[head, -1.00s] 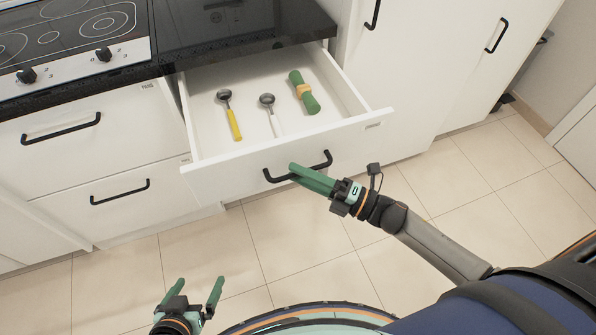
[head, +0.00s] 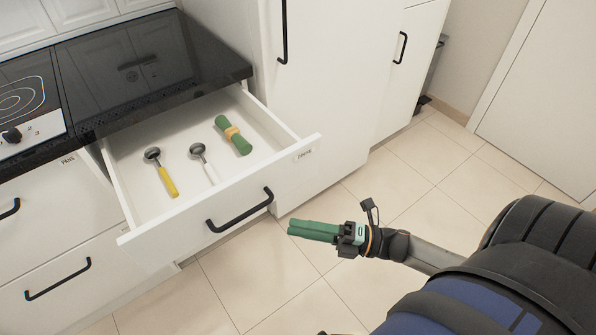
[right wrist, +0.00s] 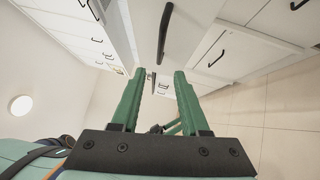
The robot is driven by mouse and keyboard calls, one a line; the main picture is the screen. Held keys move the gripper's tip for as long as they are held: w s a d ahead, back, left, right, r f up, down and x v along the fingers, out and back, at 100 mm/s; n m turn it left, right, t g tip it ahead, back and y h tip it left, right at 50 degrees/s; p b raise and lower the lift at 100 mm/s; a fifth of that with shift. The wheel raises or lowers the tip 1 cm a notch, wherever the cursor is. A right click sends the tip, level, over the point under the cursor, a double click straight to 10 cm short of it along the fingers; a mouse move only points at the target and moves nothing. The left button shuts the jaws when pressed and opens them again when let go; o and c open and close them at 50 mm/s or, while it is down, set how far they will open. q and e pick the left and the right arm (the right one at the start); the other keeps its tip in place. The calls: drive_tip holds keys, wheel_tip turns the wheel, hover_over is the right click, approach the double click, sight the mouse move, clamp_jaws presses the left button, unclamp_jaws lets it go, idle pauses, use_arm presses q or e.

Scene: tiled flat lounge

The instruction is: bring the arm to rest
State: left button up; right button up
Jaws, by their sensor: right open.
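My right gripper (head: 290,229) is in front of the open drawer, to the right of the drawer's black handle (head: 240,210) and apart from it. In the right wrist view its two green fingers (right wrist: 154,75) are spread with nothing between them. The drawer (head: 290,160) stands pulled out. In it lie a ladle with a yellow handle (head: 167,181), a spoon with a white handle (head: 204,160) and a green roll with a yellow band (head: 233,134). My left gripper is not in the head view now.
A dark countertop with a hob (head: 28,95) is at the upper left. White cupboards (head: 335,80) with black handles stand behind. Tiled floor (head: 440,150) is clear to the right, up to a white door (head: 540,90).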

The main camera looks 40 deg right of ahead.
wheel_tip(320, 180, down, 6)
drive_tip(key=w+a+m+t+h, duration=0.25)
drive_tip(key=m+h, duration=0.65)
drive_tip(key=m, duration=0.7)
drive_tip(key=s+a+f+m+g+h, duration=0.2)
drive_tip(key=s+a+f+m+g, duration=0.4)
drive_tip(key=m, duration=0.5)
use_arm(q)
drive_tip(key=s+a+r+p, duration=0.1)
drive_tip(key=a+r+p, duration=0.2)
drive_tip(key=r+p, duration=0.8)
drive_tip(key=p, duration=0.4)
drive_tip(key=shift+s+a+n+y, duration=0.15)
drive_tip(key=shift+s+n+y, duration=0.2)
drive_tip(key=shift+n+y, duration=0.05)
use_arm(e)
drive_tip(key=s+d+r+h, duration=0.1)
drive_tip(key=s+d+r, duration=0.1)
drive_tip(key=r, duration=0.9)
drive_tip(key=shift+d+r, duration=0.4)
drive_tip(key=shift+d, duration=0.1)
drive_tip(key=shift+s, duration=0.1)
